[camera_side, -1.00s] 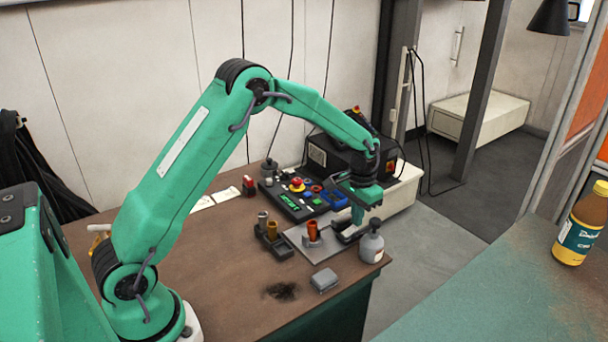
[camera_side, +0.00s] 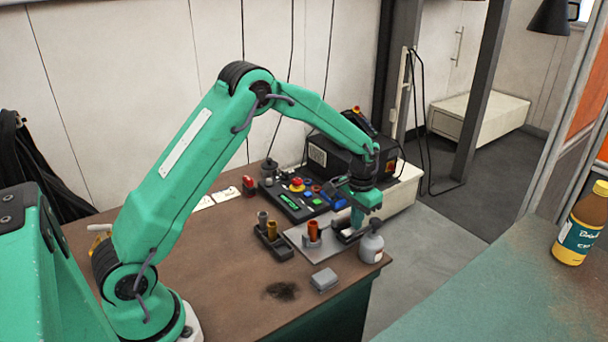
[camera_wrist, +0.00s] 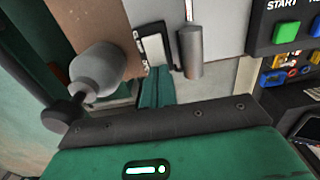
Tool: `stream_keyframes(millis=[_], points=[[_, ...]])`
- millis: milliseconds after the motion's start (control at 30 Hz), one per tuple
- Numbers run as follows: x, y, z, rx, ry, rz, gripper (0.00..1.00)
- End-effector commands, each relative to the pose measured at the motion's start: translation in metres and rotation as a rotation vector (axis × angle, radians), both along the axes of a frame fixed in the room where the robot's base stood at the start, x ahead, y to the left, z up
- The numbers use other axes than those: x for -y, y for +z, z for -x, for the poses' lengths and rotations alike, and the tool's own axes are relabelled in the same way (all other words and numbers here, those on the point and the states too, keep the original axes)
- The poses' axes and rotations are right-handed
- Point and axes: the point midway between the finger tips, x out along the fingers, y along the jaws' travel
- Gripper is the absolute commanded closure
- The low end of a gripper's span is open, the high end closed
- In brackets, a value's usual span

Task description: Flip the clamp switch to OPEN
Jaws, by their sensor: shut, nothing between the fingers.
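The clamp switch (camera_wrist: 153,48) shows in the wrist view as a pale rocker in a dark frame, with small lettering along its left side that I cannot read fully. My gripper (camera_wrist: 155,75) is shut and empty. Its green fingers point at the near end of the switch and overlap it in the picture. I cannot tell if they touch it. In the side view my gripper (camera_side: 356,218) points down over the right part of the grey plate (camera_side: 318,252). The switch is hard to make out there, mostly behind the gripper.
A grey bottle (camera_side: 371,245) stands close to my gripper, at the table edge. A grey cylinder (camera_wrist: 190,52) lies right of the switch. The control panel (camera_side: 292,205) with a green START button (camera_wrist: 287,32) is behind.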

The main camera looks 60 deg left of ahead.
Motion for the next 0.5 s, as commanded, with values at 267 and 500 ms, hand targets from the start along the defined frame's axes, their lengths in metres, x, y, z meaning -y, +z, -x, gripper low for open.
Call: stream_keyframes(millis=[267,500], points=[[0.0,0.005,0.0,0.001,0.0,0.0,1.0],[0.0,0.018,0.0,0.001,0.0,0.0,1.0]])
